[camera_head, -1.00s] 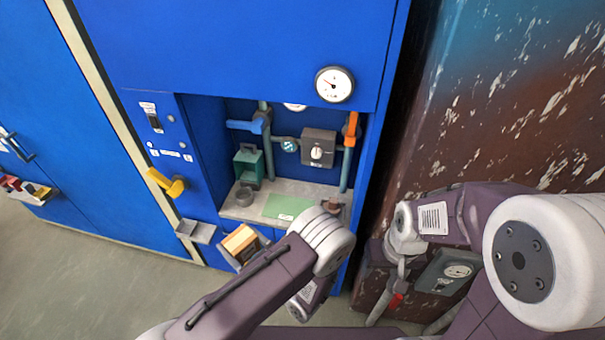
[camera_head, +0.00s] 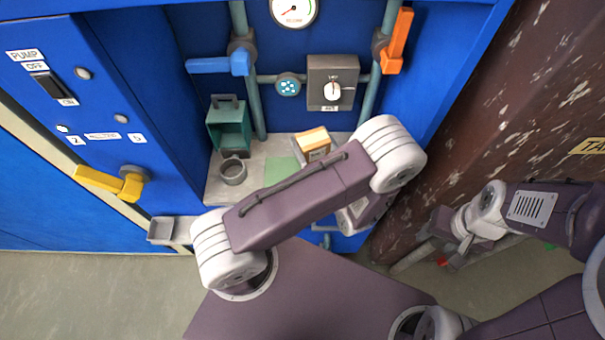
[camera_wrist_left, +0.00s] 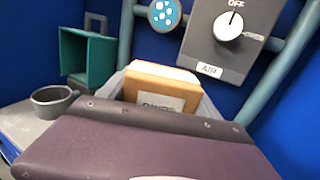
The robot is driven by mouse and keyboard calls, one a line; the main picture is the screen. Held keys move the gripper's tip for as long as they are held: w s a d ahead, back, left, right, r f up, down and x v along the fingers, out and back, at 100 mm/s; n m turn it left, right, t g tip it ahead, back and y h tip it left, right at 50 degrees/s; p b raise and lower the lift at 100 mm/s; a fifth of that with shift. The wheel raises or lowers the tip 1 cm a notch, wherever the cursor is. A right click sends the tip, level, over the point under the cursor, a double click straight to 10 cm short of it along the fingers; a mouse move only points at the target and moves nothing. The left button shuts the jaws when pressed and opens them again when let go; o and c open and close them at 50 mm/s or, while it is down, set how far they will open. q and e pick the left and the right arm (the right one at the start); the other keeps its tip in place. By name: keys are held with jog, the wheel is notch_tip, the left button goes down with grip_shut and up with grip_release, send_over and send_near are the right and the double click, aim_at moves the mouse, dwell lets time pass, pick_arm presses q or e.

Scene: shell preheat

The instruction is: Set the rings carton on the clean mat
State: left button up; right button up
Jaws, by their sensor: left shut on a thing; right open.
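The rings carton (camera_head: 313,142), a small tan box with a pale label, is at the recess shelf, behind my left arm. In the left wrist view the carton (camera_wrist_left: 158,90) sits between the grey fingers of my left gripper (camera_wrist_left: 162,98), which is shut on it. In the head view the arm hides most of this gripper. The green clean mat (camera_head: 281,172) lies on the shelf, partly covered by my arm. I cannot tell whether the carton touches the shelf or mat. My right gripper (camera_head: 452,250) is open, at the right by the rusty wall.
A grey cup (camera_head: 233,173) and teal open holder (camera_head: 229,126) stand left on the shelf (camera_head: 216,196). Behind are pipes, a blue valve handle (camera_head: 218,64), an orange handle (camera_head: 397,40) and the AIR dial box (camera_head: 331,82). A yellow handle (camera_head: 108,183) juts out left.

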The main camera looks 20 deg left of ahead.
pick_arm(q)
jog(key=shift+s+d+f, duration=0.1)
jog(key=shift+f, duration=0.2)
jog(key=f, duration=0.3)
jog(key=f+b, duration=0.1)
jog(key=f, duration=0.1)
jog(key=shift+a, duration=0.25)
jog(key=shift+d+f, duration=0.1)
jog(key=shift+f, duration=0.3)
jog(key=shift+f+b, duration=0.5)
jog(key=shift+f, duration=1.5)
